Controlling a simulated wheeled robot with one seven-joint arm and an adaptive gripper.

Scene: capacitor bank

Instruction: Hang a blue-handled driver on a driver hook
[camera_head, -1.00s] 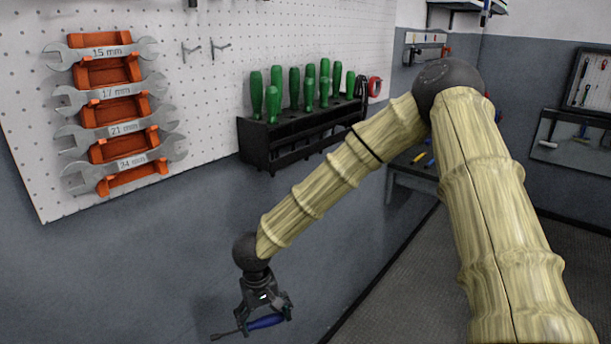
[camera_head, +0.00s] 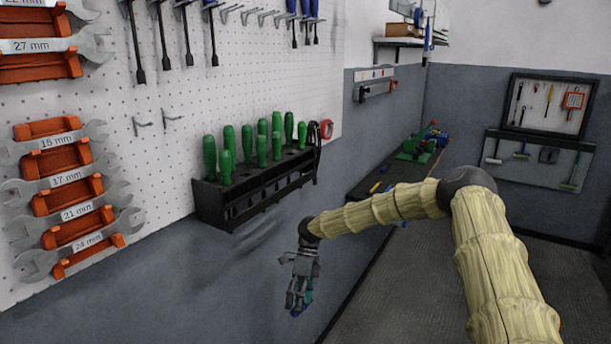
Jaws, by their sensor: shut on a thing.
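My gripper (camera_head: 298,296) is shut on the blue-handled driver (camera_head: 296,312), in front of the grey wall below the pegboard. Only a little of the blue handle shows; the fingers hide the rest and I cannot make out the shaft. Above, a row of driver hooks (camera_head: 248,15) runs along the top of the pegboard (camera_head: 260,70). Several drivers (camera_head: 161,35) hang at its left, and several blue-handled drivers (camera_head: 304,12) hang at its right. The hooks between them look empty. My gripper is well below and apart from this row.
A black rack (camera_head: 238,205) with several green-handled tools (camera_head: 228,152) juts from the wall between my gripper and the hooks. Orange wrench holders (camera_head: 58,180) are at left. A workbench (camera_head: 365,182) stands behind my arm.

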